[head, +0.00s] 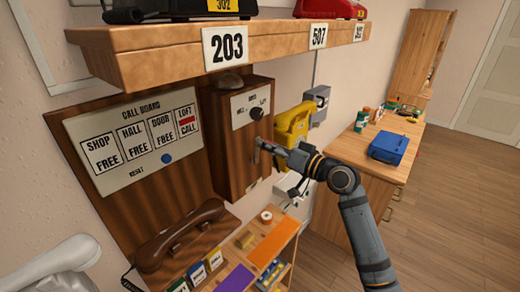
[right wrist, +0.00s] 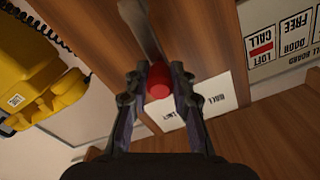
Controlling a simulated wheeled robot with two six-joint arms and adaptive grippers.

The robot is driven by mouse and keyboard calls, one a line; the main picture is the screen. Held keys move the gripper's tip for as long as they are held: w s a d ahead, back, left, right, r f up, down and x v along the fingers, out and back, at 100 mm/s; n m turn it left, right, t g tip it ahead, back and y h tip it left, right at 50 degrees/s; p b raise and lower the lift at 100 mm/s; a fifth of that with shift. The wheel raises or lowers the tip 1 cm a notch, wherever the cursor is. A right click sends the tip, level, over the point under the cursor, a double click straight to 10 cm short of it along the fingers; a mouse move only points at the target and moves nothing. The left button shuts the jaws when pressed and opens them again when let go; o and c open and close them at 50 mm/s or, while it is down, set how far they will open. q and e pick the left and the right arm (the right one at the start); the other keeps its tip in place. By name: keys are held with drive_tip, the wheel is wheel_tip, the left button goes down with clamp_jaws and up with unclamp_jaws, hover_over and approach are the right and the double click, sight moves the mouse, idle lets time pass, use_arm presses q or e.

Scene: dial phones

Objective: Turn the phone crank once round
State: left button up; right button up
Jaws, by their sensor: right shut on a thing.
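The wooden wall phone box (head: 229,150) hangs on the dark board, with a pale label plate and a dark dial knob on its front. Its metal crank (head: 256,154) shows at the front right side, partly covered by my gripper. My right gripper (head: 268,148) is shut on the crank's red knob (right wrist: 159,78). In the right wrist view the knob sits between both fingertips, and the crank's metal arm (right wrist: 143,28) runs from it toward the top of the picture. My left gripper is out of view.
A yellow phone (head: 291,124) hangs close behind my right gripper. A wooden shelf (head: 165,55) with phones juts out above. A brown handset (head: 180,235) lies below left, above an organizer shelf. A cabinet (head: 365,150) bearing a blue box (head: 389,148) stands at right.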

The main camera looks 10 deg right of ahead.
drive_tip(key=o, duration=0.8)
drive_tip(key=b+v, duration=0.1)
drive_tip(key=v, duration=0.6)
drive_tip(key=shift+b, duration=0.35)
